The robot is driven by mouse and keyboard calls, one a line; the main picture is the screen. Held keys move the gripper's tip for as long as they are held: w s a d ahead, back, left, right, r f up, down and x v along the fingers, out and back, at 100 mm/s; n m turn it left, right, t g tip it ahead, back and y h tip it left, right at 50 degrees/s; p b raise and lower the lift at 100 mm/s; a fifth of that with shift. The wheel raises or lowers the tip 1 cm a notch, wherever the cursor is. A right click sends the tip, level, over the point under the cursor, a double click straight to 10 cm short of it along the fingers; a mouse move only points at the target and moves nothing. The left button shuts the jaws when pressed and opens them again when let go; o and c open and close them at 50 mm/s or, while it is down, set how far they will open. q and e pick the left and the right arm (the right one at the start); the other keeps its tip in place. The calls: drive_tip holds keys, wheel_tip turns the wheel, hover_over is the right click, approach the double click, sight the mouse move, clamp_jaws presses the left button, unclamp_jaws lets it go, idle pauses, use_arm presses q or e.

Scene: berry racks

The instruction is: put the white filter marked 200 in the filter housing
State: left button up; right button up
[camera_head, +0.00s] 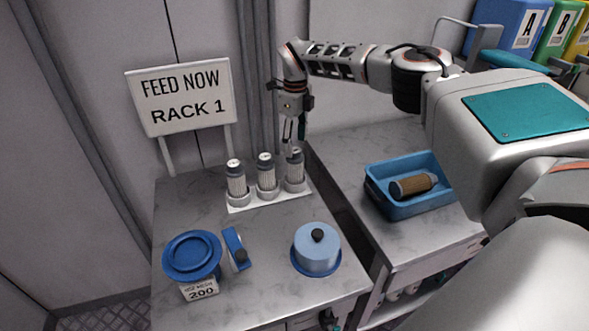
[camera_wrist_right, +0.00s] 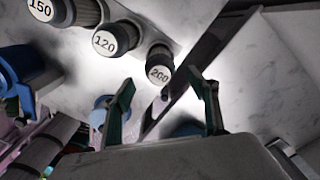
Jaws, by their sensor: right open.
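The white filter marked 200 (camera_wrist_right: 160,72) is seen in the wrist view at the right end of a row, beside ones marked 120 (camera_wrist_right: 115,38) and 150 (camera_wrist_right: 48,8). In the head view it appears to be the rightmost filter (camera_head: 295,172), upright in its holder. My right gripper (camera_head: 294,134) is open and empty just above it, pointing down; its fingers (camera_wrist_right: 163,88) show apart in the wrist view, not around the filter. The blue filter housing (camera_head: 192,257) stands at the front left, behind a card reading 200 (camera_head: 200,290). My left gripper is out of view.
A light-blue lid-like dome with a black knob (camera_head: 317,250) and a small blue tool (camera_head: 236,250) lie on the counter. A blue tray (camera_head: 425,208) on the right counter holds a brown cylinder (camera_head: 412,186). A "FEED NOW RACK 1" sign (camera_head: 183,97) stands at the back.

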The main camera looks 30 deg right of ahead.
sight(295, 150)
wheel_tip(295, 150, down, 4)
drive_tip(key=shift+f+p, duration=0.1)
drive_tip(key=shift+p, duration=0.2)
clamp_jaws()
